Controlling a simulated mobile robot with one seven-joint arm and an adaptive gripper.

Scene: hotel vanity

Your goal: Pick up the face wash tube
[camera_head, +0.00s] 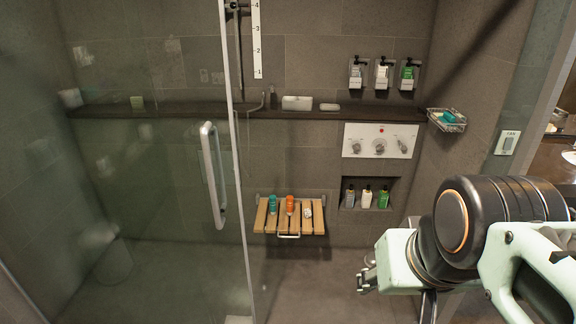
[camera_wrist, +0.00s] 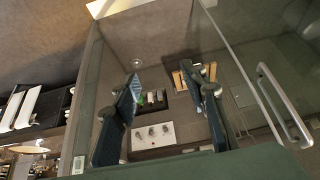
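Three small toiletries stand or lie on the wooden slatted bench (camera_head: 264,221) in the shower: a teal one (camera_head: 272,203), an orange one (camera_head: 290,204) and a small white and orange one (camera_head: 307,211). Which of them is the face wash tube, I cannot tell. My gripper (camera_head: 366,277) is at the right front of the head view, well apart from the bench. In the wrist view my gripper (camera_wrist: 165,78) has its two dark fingers spread, with nothing held between them. The bench (camera_wrist: 178,81) shows there beside the right finger.
A glass door with a long handle (camera_head: 212,175) stands left of the opening. A wall niche (camera_head: 350,203) holds several bottles. A wire basket (camera_head: 447,121) sits on the right wall, near a control panel (camera_head: 354,133). The floor (camera_head: 300,275) before the bench looks clear.

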